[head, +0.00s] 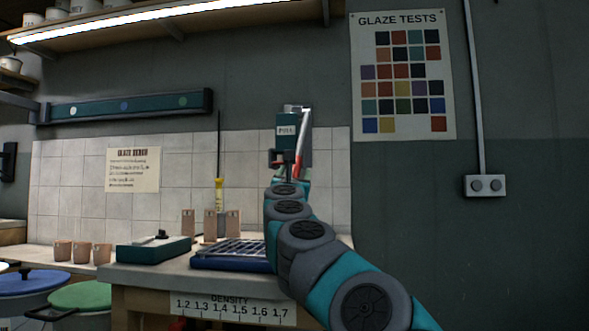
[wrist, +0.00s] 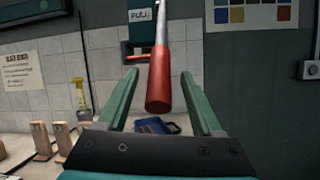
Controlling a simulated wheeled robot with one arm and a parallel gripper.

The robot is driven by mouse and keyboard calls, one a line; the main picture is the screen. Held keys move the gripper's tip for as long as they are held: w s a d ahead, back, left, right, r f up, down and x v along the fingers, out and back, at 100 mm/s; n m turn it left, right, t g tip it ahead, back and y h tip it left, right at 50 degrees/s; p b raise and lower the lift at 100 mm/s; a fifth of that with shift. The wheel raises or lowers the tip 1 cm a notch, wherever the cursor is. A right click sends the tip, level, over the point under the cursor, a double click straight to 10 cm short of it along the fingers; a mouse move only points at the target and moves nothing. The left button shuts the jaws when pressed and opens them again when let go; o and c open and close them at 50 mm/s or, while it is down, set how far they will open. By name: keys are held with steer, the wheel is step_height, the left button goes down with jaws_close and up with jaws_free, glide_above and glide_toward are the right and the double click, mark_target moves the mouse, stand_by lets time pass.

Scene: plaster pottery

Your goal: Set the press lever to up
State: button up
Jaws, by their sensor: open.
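The press (head: 287,136) is a teal unit with a white label, at the centre of the head view. Its upper part also shows at the top of the wrist view (wrist: 143,30). The lever is a grey rod with a red grip (wrist: 160,88); the grip end points down and toward me in the wrist view. My gripper (wrist: 159,76) is open, with one teal finger on each side of the red grip. I see gaps beside the grip and cannot tell if a finger touches it. In the head view my arm hides the press's lower part.
A bench holds a dark teal box (head: 153,250), a blue tray with a grid (head: 230,263) and several clay pieces. A yellow-topped tube (head: 219,190) stands behind. A shelf (head: 150,20) is overhead.

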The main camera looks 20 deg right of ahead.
steer(key=shift+p+x, duration=0.45)
steer(key=shift+x, duration=0.95)
steer(key=shift+c, duration=0.4)
jaws_close()
